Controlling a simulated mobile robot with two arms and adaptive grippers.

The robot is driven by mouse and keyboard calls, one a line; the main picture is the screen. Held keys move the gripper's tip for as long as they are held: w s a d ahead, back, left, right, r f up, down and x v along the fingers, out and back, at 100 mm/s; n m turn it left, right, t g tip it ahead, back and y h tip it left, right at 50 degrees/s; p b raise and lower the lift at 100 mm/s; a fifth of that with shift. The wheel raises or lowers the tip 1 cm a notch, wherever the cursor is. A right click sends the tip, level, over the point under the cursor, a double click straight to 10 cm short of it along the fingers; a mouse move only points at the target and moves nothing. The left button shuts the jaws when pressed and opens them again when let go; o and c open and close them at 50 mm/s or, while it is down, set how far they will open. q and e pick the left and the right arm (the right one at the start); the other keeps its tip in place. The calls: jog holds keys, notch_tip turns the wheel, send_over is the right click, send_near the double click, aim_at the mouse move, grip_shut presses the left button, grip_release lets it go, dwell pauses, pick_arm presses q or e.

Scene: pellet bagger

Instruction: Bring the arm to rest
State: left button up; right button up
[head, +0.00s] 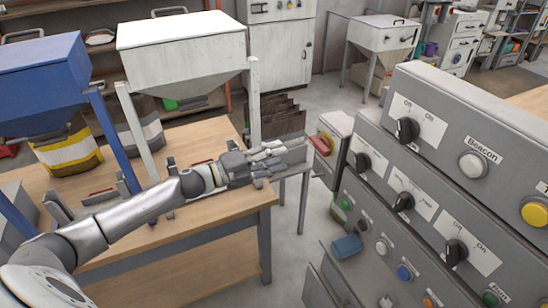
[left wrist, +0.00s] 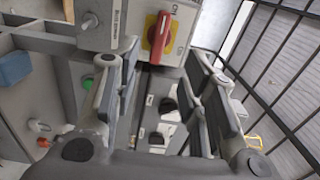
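My left arm (head: 130,217) reaches in from the lower left of the head view, stretched over the wooden table. Its gripper (head: 284,156) is beyond the table's right end, close to the grey control panel. In the left wrist view the gripper (left wrist: 168,75) has its fingers spread, with nothing held between them. A red rotary switch (left wrist: 158,35) lies beyond the fingertips there, apart from them. In the head view this red handle (head: 319,146) is just right of the fingertips. My right gripper is not in view.
The control panel (head: 455,155), with knobs and buttons, fills the right side. A white hopper (head: 185,45) and a blue hopper (head: 40,75) stand by the wooden table (head: 190,242). A blue block (head: 346,246) sits low by the panel. A dark wire rack (left wrist: 275,65) is right in the wrist view.

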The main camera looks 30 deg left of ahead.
pick_arm(q)
jog(key=shift+a, duration=0.1)
dwell(0.4)
